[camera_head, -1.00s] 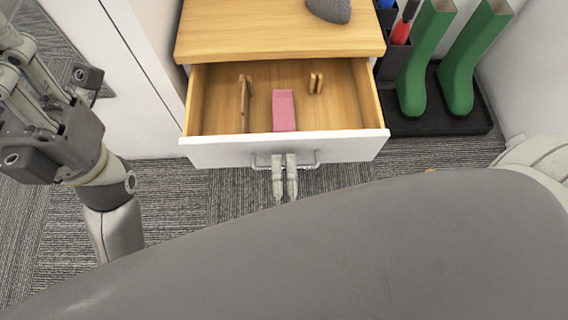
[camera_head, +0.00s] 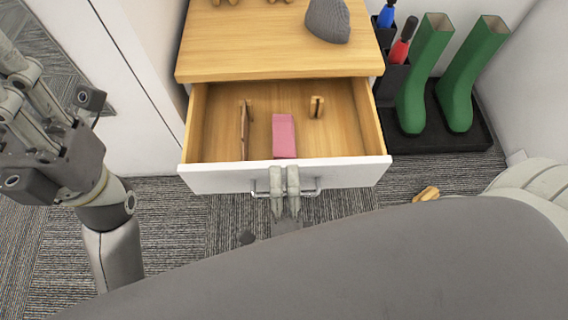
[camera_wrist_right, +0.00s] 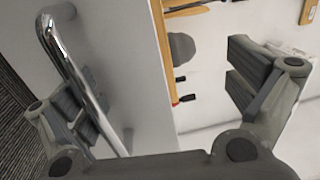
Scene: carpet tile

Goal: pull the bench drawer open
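The bench drawer (camera_head: 218,179) stands well out from the wooden-topped bench (camera_head: 270,45) in the head view. A metal handle (camera_head: 308,193) runs across its white front.
The drawer holds a pink block (camera_head: 284,137) and small wooden pieces (camera_head: 245,128). A grey stone-like object (camera_head: 328,20) sits on the bench. Green boots (camera_head: 425,80) stand on a black tray (camera_head: 475,125) at the right. A white cabinet panel (camera_head: 95,90) stands at the left.

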